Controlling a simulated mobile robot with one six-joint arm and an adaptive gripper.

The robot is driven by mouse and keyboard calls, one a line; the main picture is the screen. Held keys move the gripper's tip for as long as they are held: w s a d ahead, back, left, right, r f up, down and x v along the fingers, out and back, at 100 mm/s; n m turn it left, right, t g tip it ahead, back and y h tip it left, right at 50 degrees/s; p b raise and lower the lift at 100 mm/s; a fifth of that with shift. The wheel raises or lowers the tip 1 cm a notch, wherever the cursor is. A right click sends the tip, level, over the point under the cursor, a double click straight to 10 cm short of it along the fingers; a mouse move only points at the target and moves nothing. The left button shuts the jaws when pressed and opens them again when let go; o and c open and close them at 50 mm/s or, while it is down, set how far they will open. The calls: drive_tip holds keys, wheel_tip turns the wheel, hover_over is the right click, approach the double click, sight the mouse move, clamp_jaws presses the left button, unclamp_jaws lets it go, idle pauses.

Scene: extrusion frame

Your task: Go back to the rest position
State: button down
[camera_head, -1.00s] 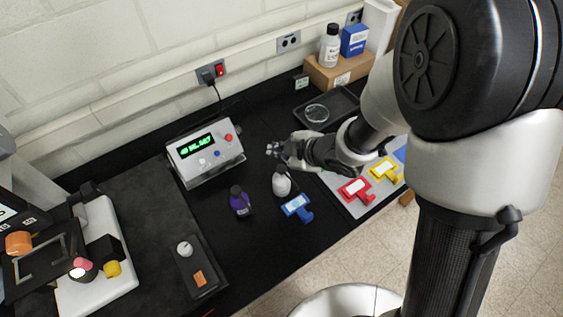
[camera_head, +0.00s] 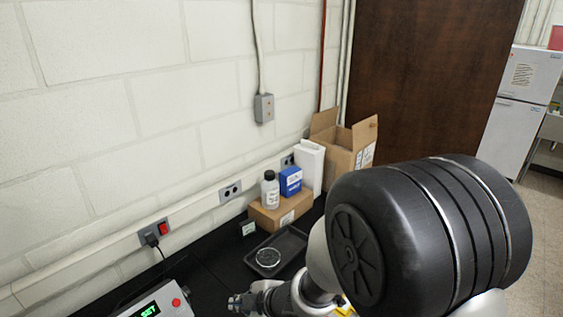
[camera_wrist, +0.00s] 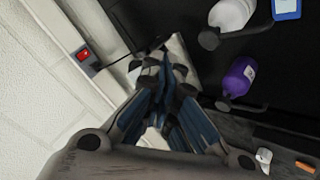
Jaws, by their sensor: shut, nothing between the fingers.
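My gripper (camera_head: 240,303) shows at the bottom of the head view, over the black bench, just right of the grey device with a green display (camera_head: 155,306). In the wrist view my gripper (camera_wrist: 158,62) has its fingers together, with nothing between them. The fingers cover part of the device behind them. My arm fills the lower right of the head view and hides part of the bench.
A black tray (camera_head: 292,240) with a glass dish (camera_head: 268,258) lies behind my gripper. A cardboard box (camera_head: 270,222) bears a white bottle (camera_head: 270,190) and a blue box (camera_head: 291,181). In the wrist view, a purple bottle (camera_wrist: 239,76) and a white bottle (camera_wrist: 232,14) are right of the fingers.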

drive_tip(key=s+d+r+m+t+h+b, duration=0.1)
drive_tip(key=d+r+m+h+b, duration=0.2)
drive_tip(key=d, duration=0.4)
drive_tip(key=d+r+m+t+h+b, duration=0.1)
drive_tip(key=d+r+m+h, duration=0.1)
drive_tip(key=d+m, duration=0.35)
drive_tip(key=s+d+r+m+t+h+b, duration=0.1)
drive_tip(key=d+r+m+h+b, duration=0.15)
drive_tip(key=d, duration=0.65)
drive_tip(key=s+d+m+g+b, duration=0.1)
drive_tip(key=s+m, duration=0.3)
drive_tip(key=s, duration=0.5)
drive_tip(key=s+d+f+m+g+b, duration=0.1)
drive_tip(key=s+d+m+g+b, duration=0.1)
drive_tip(key=s, duration=0.8)
drive_tip(key=d+m+b, duration=0.1)
drive_tip(key=m+b, duration=0.1)
drive_tip(key=m, duration=0.1)
drive_tip(key=shift+f+g, duration=0.25)
drive_tip(key=shift+g, duration=0.05)
